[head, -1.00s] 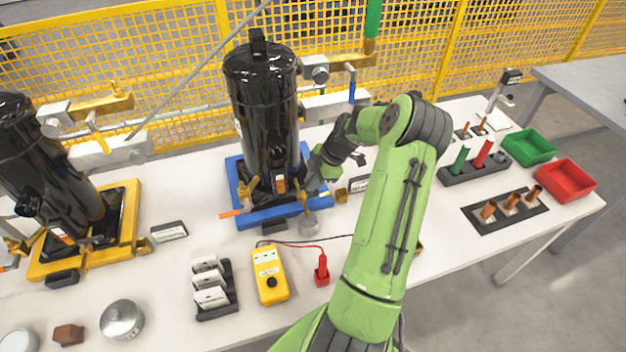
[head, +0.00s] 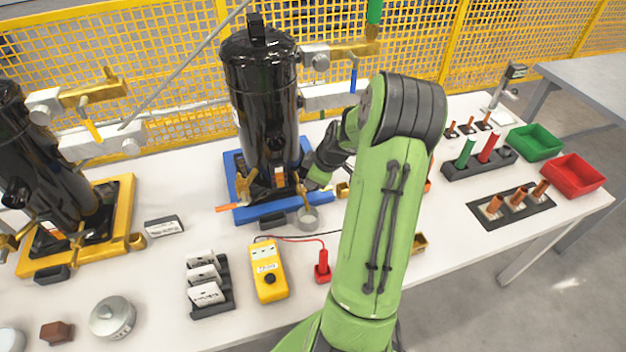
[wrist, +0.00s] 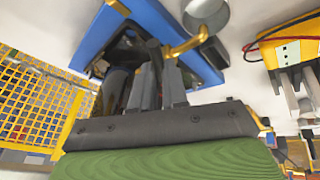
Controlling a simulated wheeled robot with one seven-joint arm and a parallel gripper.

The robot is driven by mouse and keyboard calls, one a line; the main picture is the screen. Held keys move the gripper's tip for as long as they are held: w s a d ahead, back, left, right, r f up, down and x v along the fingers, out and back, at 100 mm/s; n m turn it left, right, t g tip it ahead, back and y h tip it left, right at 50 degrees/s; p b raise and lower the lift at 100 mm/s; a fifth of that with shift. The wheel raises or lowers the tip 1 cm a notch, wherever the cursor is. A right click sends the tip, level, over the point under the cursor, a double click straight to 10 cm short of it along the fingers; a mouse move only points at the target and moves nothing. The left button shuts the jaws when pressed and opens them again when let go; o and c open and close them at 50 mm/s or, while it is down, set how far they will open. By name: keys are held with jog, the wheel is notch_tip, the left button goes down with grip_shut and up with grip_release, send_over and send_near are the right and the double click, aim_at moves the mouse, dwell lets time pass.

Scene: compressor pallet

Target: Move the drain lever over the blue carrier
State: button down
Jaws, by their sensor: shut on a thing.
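The blue carrier (head: 285,209) holds an upright black compressor (head: 262,105). A brass drain fitting (head: 304,192) stands at its front right, above a grey metal cup (head: 307,218). In the wrist view the fitting shows as a curved brass piece (wrist: 187,44) beside the fingertips, with the blue carrier (wrist: 92,42) behind. My gripper (head: 309,182) is at this fitting, reaching in from the right. In the wrist view my gripper (wrist: 159,66) is shut on the drain lever, which the fingers mostly hide.
A yellow meter (head: 268,270) with a red-tipped lead stands in front. A black rack with white cards (head: 208,284) is to its left. A second compressor sits on a yellow carrier (head: 128,215) at far left. Green (head: 537,142) and red (head: 574,175) bins are at right.

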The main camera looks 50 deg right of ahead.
jog(key=shift+a+m, duration=0.1)
jog(key=shift+m, duration=0.4)
jog(key=c, duration=1.1)
grip_release()
jog(key=shift+c, duration=0.2)
jog(key=shift+s+r, duration=0.1)
jog(key=p+v, duration=0.3)
jog(key=v, duration=1.2)
jog(key=shift+a+r+p, duration=0.25)
jog(key=shift+r+p, duration=0.05)
jog(key=shift+p, duration=0.05)
jog(key=shift+s+f, duration=0.1)
jog(key=shift+s, duration=0.05)
